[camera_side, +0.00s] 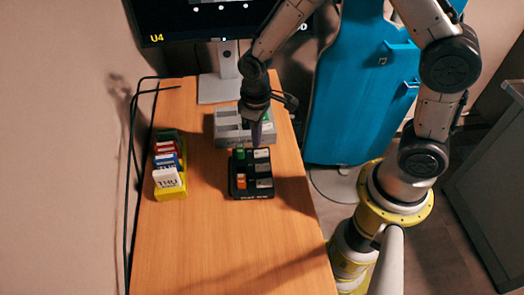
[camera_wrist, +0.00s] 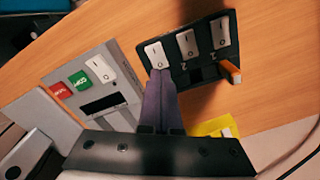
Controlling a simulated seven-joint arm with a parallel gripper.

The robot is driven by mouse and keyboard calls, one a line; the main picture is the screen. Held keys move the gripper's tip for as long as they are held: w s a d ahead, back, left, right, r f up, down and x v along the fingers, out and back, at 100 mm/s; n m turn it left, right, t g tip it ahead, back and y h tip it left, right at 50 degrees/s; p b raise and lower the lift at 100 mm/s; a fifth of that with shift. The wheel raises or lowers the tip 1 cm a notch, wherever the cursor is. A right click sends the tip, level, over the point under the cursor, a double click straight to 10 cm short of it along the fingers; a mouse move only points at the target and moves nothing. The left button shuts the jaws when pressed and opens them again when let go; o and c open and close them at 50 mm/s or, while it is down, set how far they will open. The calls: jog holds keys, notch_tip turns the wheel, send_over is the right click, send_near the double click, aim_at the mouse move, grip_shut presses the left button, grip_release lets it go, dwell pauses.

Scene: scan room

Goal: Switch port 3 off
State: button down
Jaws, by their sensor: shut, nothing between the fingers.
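A black port hub (camera_side: 238,192) sits on the table, with a row of three white rocker switches along its right side. A green stick (camera_side: 240,153) and an orange stick (camera_side: 241,181) stand at its left side. The wrist view shows the hub (camera_wrist: 183,76) with its rockers marked I and O; port numbers are too small to read surely. My gripper (camera_wrist: 159,74) is shut and empty, its fingertips at the lower edge of the end rocker (camera_wrist: 155,55). Contact cannot be told. In the side view my gripper (camera_side: 256,144) is over the hub's far end.
A grey device (camera_side: 228,126) with a green and a red button is just behind the hub. A yellow holder (camera_side: 171,191) with upright cards stands at left. A monitor (camera_side: 210,22) is at the back. The near table is clear.

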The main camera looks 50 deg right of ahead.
jog(key=shift+r, duration=1.85)
notch_tip(320, 180, up, 9)
jog(key=t, duration=0.3)
send_over(257, 152)
jog(key=d, duration=0.2)
jog(key=s+d+r+m+t, duration=0.1)
jog(key=s+d+r, duration=0.15)
jog(key=r, duration=0.45)
jog(key=s+d+r+m+t, duration=0.1)
jog(key=s+d+r+m, duration=0.1)
jog(key=s, duration=1.4)
jog(key=shift+t, duration=0.3)
